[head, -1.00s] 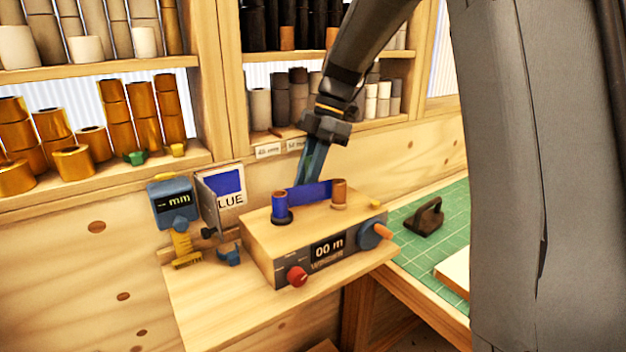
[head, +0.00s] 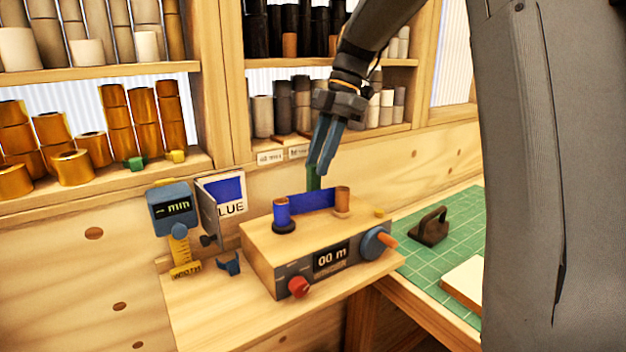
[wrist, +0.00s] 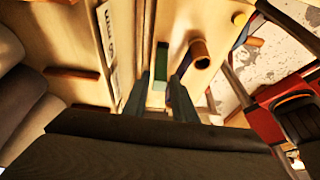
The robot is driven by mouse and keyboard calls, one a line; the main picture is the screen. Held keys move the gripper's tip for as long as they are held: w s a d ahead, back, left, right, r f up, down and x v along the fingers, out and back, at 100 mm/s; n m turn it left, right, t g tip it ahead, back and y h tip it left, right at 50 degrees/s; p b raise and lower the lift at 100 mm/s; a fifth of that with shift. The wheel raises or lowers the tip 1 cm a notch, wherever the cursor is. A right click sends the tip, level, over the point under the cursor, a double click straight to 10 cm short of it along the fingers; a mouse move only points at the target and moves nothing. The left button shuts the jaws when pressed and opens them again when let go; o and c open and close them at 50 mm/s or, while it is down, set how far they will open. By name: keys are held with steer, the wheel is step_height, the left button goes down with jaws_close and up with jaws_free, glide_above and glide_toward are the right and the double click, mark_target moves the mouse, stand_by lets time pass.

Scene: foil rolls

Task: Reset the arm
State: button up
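My gripper (head: 319,165) hangs above the back of the winder, with its two blue fingers pointing down. In the wrist view its fingers (wrist: 160,100) stand apart with nothing held between them. The wooden winder (head: 315,232) carries a blue foil roll (head: 281,212) on its left and a brown core (head: 342,200) on its right, with blue foil (head: 312,197) stretched between them. A green upright piece (head: 313,179) stands behind the foil, just below the fingertips. The core also shows in the wrist view (wrist: 199,53).
Shelves hold gold rolls (head: 70,165) at left and dark and grey rolls (head: 283,105) behind my gripper. A blue gauge (head: 172,208) and blue label card (head: 222,195) stand left of the winder. A green mat (head: 462,235) with a dark handled block (head: 430,227) lies right.

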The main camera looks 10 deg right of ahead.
steer(key=shift+w+d+r, duration=0.1)
steer(key=shift+d+r, duration=0.15)
steer(key=shift+r, duration=0.45)
